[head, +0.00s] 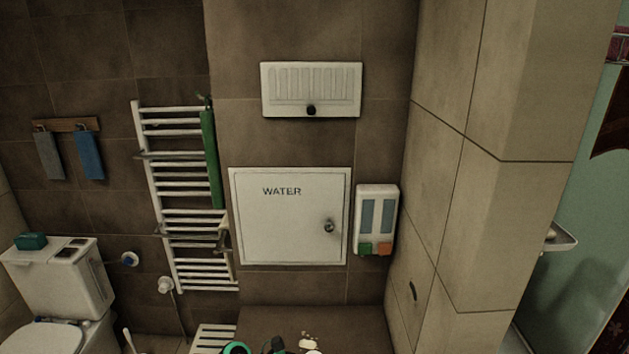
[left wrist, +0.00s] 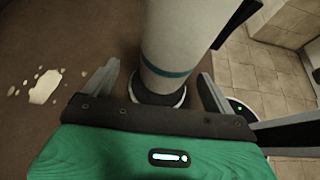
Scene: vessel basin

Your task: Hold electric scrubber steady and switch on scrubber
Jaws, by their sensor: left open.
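In the left wrist view, a pale grey, round-bodied thing with a teal band (left wrist: 168,62) stands up from a dark round end; it appears to be the electric scrubber. Its upper part runs out of the frame, and no switch shows on the visible side. My left gripper (left wrist: 158,78) is open, with one finger on each side of the lower body. A gap shows on at least the left side; I cannot tell whether the right finger touches. In the head view, only small teal and dark tops (head: 278,346) show at the bottom edge. My right gripper is not in view.
A pale splash (left wrist: 43,87) lies on the brown surface left of the gripper. A tiled floor (left wrist: 262,80) shows at right. In the head view are a white WATER cabinet (head: 290,235), a dispenser (head: 376,205), a towel rack (head: 180,165) and a toilet (head: 60,285).

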